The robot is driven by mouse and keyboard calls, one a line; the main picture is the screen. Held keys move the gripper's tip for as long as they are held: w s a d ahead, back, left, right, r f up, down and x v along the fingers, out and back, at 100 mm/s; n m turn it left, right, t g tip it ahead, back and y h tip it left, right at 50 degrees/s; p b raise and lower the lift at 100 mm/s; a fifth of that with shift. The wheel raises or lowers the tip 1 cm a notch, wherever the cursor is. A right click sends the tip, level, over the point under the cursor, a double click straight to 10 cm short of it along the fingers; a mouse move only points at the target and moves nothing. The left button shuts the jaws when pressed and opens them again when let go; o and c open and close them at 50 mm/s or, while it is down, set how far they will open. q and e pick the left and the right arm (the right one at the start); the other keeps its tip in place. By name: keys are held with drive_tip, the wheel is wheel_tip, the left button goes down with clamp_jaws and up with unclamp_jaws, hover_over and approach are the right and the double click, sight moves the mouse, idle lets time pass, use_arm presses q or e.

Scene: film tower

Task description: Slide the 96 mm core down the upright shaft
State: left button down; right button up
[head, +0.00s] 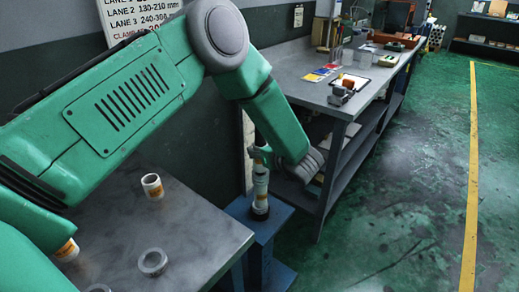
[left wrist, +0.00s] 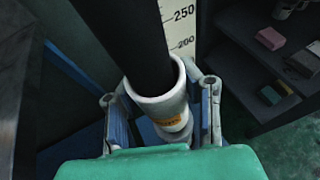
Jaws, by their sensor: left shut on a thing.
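The upright shaft is dark and stands on a blue stand (head: 262,228); in the left wrist view the shaft (left wrist: 130,45) runs down into a core. That core (left wrist: 165,110) is a white tube with an orange label, around the shaft. My left gripper (left wrist: 158,95) is shut on it, one finger on each side. In the head view the left gripper (head: 262,155) is beside the shaft, partly behind my green arm. White pieces (head: 261,185) show on the shaft below it, above a dark base. I cannot read the core's size. My right gripper is not in view.
A grey table (head: 195,225) at the left holds a white core (head: 152,187), another labelled core (head: 66,250) and a grey ring (head: 152,262). A scale (left wrist: 183,22) stands behind the shaft. A long workbench (head: 335,85) stands behind; open green floor is at the right.

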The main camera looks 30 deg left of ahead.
use_arm(q)
drive_tip(key=c, duration=1)
unclamp_jaws()
drive_tip(key=v, duration=1.2)
drive_tip(key=shift+d, duration=0.1)
drive_tip(key=shift+w+f, duration=0.1)
